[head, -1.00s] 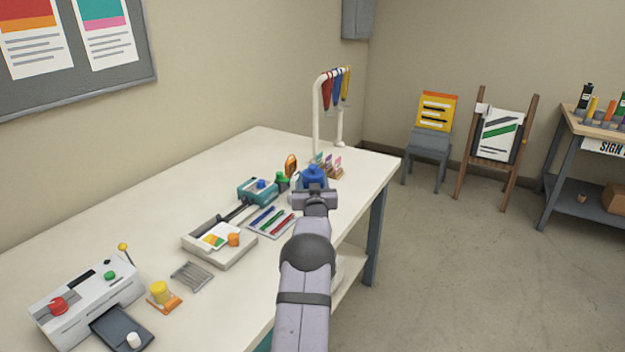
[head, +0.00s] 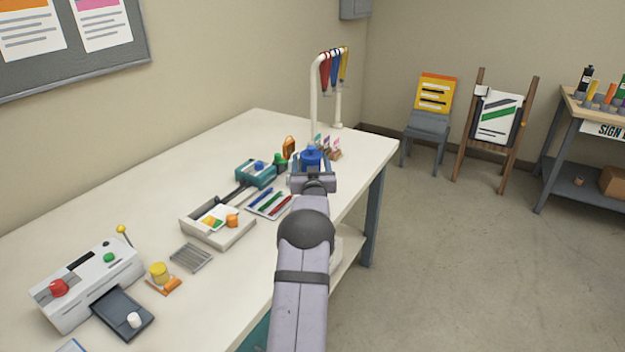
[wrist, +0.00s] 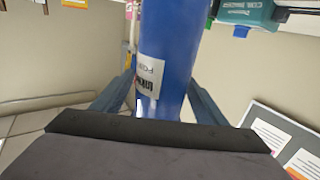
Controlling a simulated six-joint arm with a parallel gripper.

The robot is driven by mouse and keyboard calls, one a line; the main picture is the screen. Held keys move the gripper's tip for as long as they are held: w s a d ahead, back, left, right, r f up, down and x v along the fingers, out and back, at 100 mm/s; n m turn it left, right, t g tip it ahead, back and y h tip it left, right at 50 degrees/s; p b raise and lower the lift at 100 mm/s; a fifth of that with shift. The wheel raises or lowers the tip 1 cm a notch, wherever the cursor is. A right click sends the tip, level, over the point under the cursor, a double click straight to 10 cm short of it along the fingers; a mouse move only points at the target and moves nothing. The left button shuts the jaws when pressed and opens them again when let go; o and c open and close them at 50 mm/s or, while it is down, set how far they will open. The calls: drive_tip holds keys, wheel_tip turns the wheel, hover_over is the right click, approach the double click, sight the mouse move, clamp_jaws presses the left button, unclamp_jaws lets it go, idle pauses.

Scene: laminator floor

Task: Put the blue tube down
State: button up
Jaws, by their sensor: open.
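The blue tube (head: 311,155) is at the right end of the white table; only its top shows above my gripper in the head view. In the wrist view the blue tube (wrist: 168,60) fills the middle and carries a white printed label. My gripper (head: 312,172) is open, with one finger on each side of the tube. The fingers also show in the wrist view (wrist: 163,95), spread around it. The tube's base is hidden by my gripper in the head view, so I cannot see what it rests on.
Small card holders (head: 328,148) and a hanging rack (head: 315,95) stand behind the tube. A green-topped item (head: 280,161), a teal device (head: 256,173) and a pen tray (head: 270,204) are to its left. The table's right edge (head: 383,168) is close.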

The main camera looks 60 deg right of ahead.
drive_tip(key=b+v, duration=0.2)
drive_tip(key=v, duration=0.8)
drive_tip(key=shift+s+a, duration=0.2)
drive_tip(key=shift+a, duration=0.05)
